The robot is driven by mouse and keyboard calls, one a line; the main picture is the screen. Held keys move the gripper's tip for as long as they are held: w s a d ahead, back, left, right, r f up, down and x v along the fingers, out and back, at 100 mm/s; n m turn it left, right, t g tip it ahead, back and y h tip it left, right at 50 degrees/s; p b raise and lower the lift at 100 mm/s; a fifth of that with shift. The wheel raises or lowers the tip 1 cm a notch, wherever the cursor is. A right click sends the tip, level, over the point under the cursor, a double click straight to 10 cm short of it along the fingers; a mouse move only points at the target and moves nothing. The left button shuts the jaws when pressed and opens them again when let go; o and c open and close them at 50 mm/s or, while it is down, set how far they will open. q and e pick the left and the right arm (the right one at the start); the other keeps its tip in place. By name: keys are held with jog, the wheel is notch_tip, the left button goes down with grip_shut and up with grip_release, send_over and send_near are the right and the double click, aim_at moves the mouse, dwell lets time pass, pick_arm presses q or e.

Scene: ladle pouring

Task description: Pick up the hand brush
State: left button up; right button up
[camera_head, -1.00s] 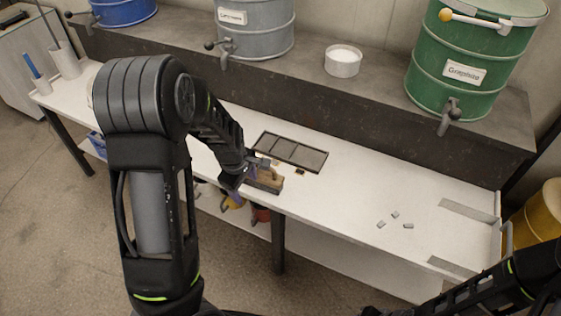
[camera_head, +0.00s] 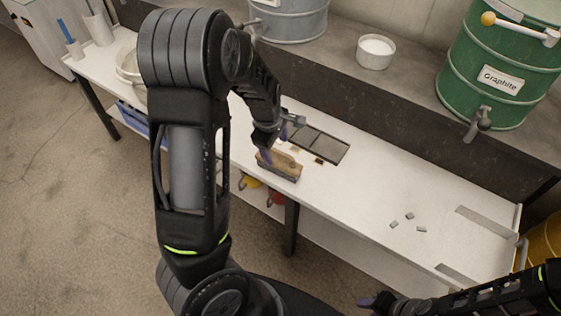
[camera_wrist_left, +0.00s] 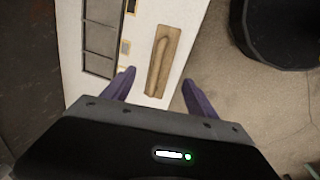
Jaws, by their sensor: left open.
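The hand brush (camera_head: 284,168) has a wooden back with a raised grip and lies on the white bench (camera_head: 345,198) near its front edge. My left gripper (camera_head: 274,146) is open above and just behind the brush in the head view, with nothing between its fingers. In the left wrist view, the wooden brush (camera_wrist_left: 163,62) lies ahead of the gap between the purple fingertips (camera_wrist_left: 160,91). My right gripper (camera_head: 372,302) is low at the bottom edge of the head view, away from the brush; its jaw gap does not show clearly.
A dark framed panel (camera_head: 325,147) lies behind the brush. Small grey pieces (camera_head: 409,216) lie to the right on the bench. A raised dark ledge holds a white bowl (camera_head: 375,52) and a green graphite drum (camera_head: 497,75). The bench between brush and grey pieces is clear.

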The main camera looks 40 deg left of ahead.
aim_at(279, 160)
pick_arm(q)
jog(key=shift+w+f+b, duration=0.15)
jog(key=shift+f, duration=0.5)
jog(key=shift+w+f+b, duration=0.15)
jog(key=shift+f, duration=0.5)
jog(key=shift+w+f+b, duration=0.2)
jog(key=shift+w+f, duration=0.05)
jog(key=shift+f, duration=1.05)
jog(key=shift+w+f+b, duration=0.15)
jog(key=shift+w+f, duration=0.05)
jog(key=shift+f, duration=1.05)
grip_shut()
